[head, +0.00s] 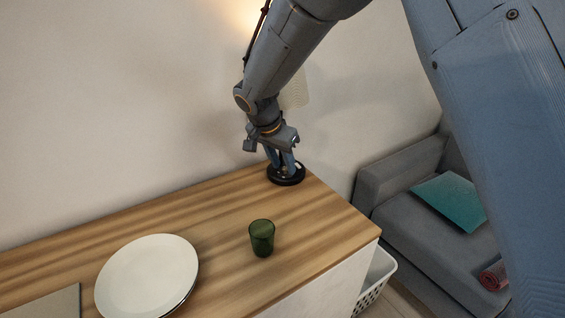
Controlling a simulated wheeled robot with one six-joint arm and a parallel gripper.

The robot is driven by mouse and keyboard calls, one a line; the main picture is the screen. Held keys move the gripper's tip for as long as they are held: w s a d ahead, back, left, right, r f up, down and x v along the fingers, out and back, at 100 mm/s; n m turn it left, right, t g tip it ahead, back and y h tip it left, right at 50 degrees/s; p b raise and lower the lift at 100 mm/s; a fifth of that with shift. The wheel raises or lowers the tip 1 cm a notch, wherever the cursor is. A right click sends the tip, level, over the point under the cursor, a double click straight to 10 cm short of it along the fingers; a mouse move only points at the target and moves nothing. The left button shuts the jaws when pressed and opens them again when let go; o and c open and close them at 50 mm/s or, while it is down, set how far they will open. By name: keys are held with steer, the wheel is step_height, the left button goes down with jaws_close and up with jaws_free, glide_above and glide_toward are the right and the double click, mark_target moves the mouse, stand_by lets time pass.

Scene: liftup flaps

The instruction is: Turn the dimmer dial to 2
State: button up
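The dimmer dial (287,180) is a black round disc lying on the wooden cabinet top, near its back right corner. My gripper (283,165) points down over the dial, with its bluish fingers at the dial's middle. The fingers hide the centre of the dial, so its marks and setting cannot be read. From this view I cannot tell whether the fingers touch the dial or grip it.
A dark green cup (262,238) stands in front of the dial on the wooden top (222,215). A white plate (147,277) and a grey flat object (50,303) lie further left. A wall is behind. A white basket (376,278) and grey sofa (400,180) are right.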

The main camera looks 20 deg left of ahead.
steer(key=shift+r, duration=0.1)
steer(key=shift+s+r+b, duration=0.15)
steer(key=shift+r+b, duration=0.15)
steer(key=shift+r, duration=0.2)
steer(key=s+a, duration=0.1)
steer(key=s, duration=0.2)
steer(key=s+a+b, duration=0.1)
steer(key=s, duration=0.3)
steer(key=s+a, duration=0.1)
steer(key=s, duration=0.3)
steer(key=shift+s+a+b, duration=0.25)
steer(key=shift+a+b, duration=0.15)
